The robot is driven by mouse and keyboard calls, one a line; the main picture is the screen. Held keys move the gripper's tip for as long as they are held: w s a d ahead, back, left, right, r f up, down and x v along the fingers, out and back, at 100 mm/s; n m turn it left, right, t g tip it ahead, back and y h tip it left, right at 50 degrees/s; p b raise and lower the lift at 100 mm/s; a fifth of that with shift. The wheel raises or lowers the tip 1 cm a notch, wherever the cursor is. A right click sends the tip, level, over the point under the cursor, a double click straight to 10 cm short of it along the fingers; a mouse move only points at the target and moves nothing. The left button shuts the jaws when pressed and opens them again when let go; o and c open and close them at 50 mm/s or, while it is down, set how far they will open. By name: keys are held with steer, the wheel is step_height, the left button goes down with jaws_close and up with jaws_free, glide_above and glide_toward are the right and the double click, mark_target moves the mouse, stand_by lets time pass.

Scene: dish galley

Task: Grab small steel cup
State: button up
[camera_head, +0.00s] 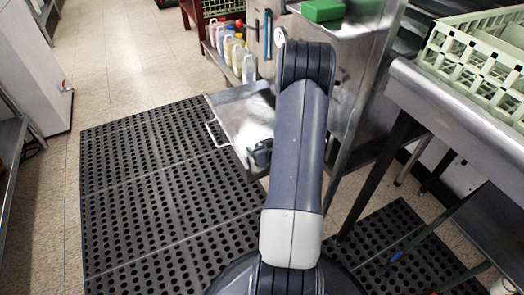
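I see no small steel cup in the head view. My arm rises through the middle of the picture and hides what lies behind it. A dark part at its left edge looks like the end of my gripper (260,153). It shows in front of an open steel panel or tray with a handle (228,104). The fingers are too small and too covered to tell whether they are open or shut, or whether they hold anything.
A perforated black mat (150,190) covers the floor at left. A steel counter (460,120) carries a pale green dish rack (475,50) at right. A green box (322,10) sits on a steel unit. Several bottles (237,52) stand on a low shelf behind.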

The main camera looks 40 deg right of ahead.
steer(key=c, duration=0.9)
steer(key=shift+c, duration=0.2)
